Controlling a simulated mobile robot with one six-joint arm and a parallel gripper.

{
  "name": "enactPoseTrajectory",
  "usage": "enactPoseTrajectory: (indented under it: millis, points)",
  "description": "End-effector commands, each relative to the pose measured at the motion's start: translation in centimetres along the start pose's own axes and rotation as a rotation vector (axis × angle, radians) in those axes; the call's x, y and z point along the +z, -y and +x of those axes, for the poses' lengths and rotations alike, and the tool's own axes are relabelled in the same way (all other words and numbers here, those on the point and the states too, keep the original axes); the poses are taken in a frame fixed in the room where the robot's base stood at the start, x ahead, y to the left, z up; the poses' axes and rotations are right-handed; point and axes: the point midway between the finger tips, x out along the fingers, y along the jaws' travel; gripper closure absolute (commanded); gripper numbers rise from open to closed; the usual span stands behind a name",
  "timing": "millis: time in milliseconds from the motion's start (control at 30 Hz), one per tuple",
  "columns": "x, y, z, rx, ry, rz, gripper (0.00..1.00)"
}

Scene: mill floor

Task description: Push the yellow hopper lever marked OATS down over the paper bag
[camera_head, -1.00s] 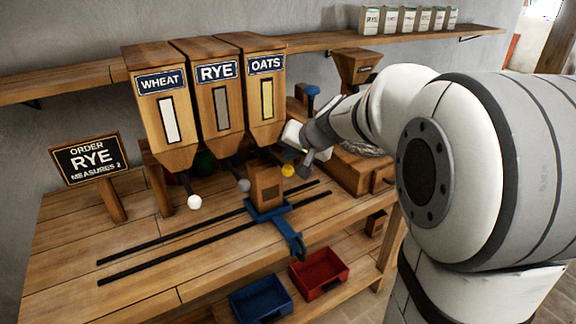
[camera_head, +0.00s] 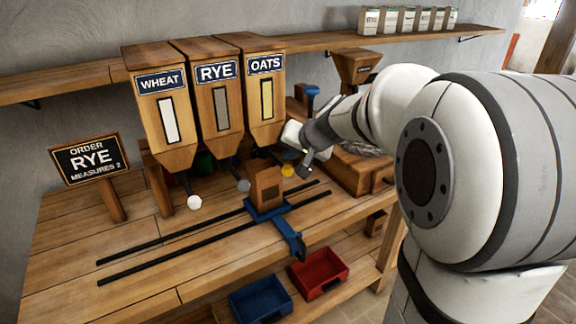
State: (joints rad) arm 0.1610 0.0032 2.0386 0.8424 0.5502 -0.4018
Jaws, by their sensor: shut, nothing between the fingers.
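The OATS hopper (camera_head: 266,105) is the rightmost of three wooden hoppers. Its lever ends in a yellow knob (camera_head: 288,171) below the hopper. My gripper (camera_head: 304,173) is shut and empty, just right of the yellow knob; I cannot tell whether it touches it. The brown paper bag (camera_head: 267,187) stands upright on a blue carriage (camera_head: 270,213), to the left of and below the yellow knob.
The WHEAT hopper (camera_head: 163,112) has a white knob (camera_head: 194,202) and the RYE hopper (camera_head: 216,97) a grey knob (camera_head: 243,185). An order sign (camera_head: 90,158) reads RYE, measures 2. Black rails (camera_head: 170,265) cross the bench. Blue (camera_head: 261,300) and red (camera_head: 319,270) bins sit below.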

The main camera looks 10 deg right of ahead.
Motion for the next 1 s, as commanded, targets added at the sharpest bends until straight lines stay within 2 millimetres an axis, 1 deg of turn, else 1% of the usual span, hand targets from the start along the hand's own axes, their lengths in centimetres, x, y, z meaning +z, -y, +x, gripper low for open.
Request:
enactPoseTrajectory:
  millis: [467, 1000]
  points:
    - [0.48, -0.46, 0.64, 0.0, -0.001, -0.001, 1.0]
    - [0.5, -0.48, 0.66, 0.0, 0.0, 0.0, 1.0]
